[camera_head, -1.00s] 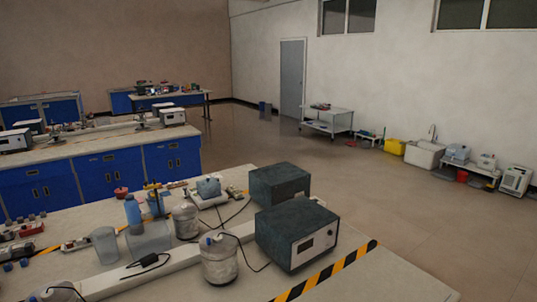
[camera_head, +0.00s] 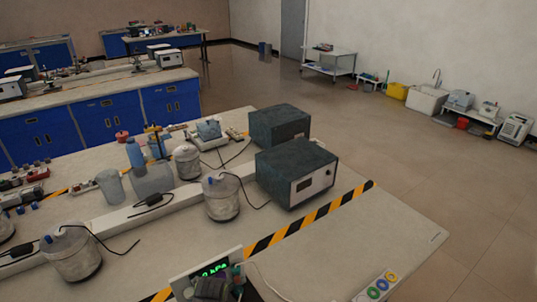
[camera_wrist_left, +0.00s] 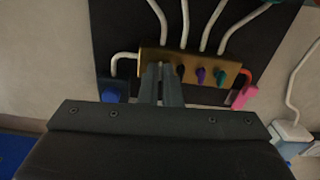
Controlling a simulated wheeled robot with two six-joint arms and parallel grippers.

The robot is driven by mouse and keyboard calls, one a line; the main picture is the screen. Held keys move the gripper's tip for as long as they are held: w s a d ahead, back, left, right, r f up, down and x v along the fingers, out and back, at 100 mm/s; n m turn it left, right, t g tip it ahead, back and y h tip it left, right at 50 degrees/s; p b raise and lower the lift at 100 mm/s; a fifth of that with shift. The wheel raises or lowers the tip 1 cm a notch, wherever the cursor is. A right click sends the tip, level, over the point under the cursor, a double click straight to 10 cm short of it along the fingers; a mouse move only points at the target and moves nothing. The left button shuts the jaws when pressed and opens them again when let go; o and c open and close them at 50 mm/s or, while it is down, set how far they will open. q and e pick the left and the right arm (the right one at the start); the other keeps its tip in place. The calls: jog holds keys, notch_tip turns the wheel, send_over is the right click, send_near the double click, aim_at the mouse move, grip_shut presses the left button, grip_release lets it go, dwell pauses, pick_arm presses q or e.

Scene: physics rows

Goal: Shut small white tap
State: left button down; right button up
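In the left wrist view a brass manifold (camera_wrist_left: 205,66) sits against a dark panel, with white pipes on its far side. A black tap (camera_wrist_left: 181,72), a purple tap (camera_wrist_left: 200,76) and a teal tap (camera_wrist_left: 220,78) stand in a row along it. A larger blue tap (camera_wrist_left: 114,93) is at the left end and a pink one (camera_wrist_left: 243,95) at the right. My left gripper (camera_wrist_left: 160,72) points at the manifold left of the black tap. Its fingers are close together with a narrow pale gap. I cannot make out a white tap; the fingers cover that spot. My right gripper is not in view.
In the head view a bench (camera_head: 395,228) carries grey-white containers (camera_head: 222,197), dark instrument boxes (camera_head: 296,172), cables and a device with a green display (camera_head: 212,270). Black-yellow tape (camera_head: 300,228) crosses it. A white plug-like block (camera_wrist_left: 290,136) lies right of the manifold.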

pick_arm(q)
jog(key=c, duration=1.9)
grip_release()
jog(key=shift+c, duration=0.2)
jog(key=shift+r, duration=3.5)
